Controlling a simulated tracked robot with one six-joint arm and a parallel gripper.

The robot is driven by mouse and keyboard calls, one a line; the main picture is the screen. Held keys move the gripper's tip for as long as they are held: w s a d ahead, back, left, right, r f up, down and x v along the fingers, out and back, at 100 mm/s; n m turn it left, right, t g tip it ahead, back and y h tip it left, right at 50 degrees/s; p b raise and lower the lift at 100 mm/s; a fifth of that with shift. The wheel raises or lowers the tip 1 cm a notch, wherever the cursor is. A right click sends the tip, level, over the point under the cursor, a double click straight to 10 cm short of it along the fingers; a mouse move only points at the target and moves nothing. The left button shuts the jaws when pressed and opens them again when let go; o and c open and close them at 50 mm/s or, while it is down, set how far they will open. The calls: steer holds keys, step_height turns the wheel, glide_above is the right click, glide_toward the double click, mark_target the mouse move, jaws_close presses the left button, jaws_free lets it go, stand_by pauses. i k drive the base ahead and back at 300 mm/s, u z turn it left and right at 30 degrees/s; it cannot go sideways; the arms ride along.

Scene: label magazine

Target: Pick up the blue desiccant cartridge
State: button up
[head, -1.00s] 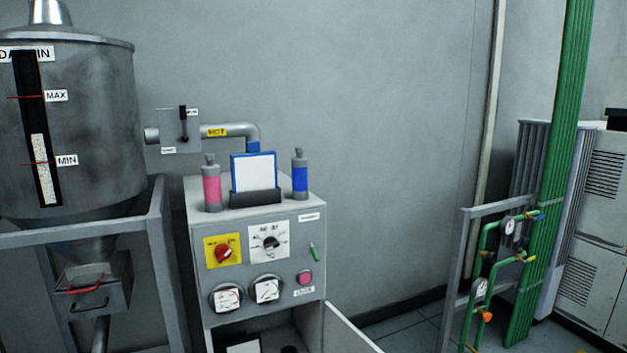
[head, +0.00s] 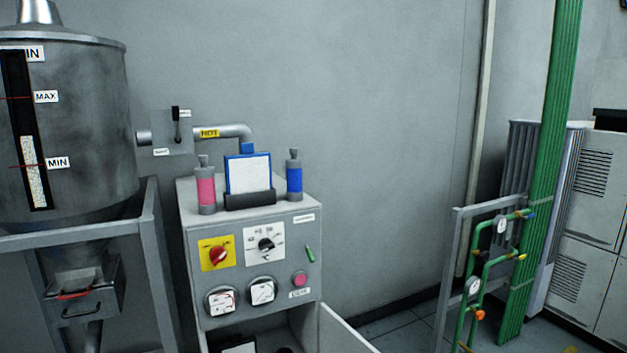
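The blue desiccant cartridge (head: 294,178) stands upright on top of the grey control cabinet (head: 250,222), near its right edge. It has a blue middle band and grey ends, with a narrow grey neck on top. A similar pink cartridge (head: 206,188) stands upright near the left edge of the same top. A blue-framed white panel (head: 249,173) in a dark holder stands between the two. My gripper is not in view.
A pipe marked HOT (head: 209,133) runs along the wall behind the cabinet top. A steel hopper (head: 75,130) on a grey frame stands at left. An open cabinet door (head: 345,332) juts out low in front. Green pipes with valves (head: 490,270) stand at right.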

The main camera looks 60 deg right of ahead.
mark_target(294, 165)
steer(key=z, duration=0.85)
steer(key=i, duration=1)
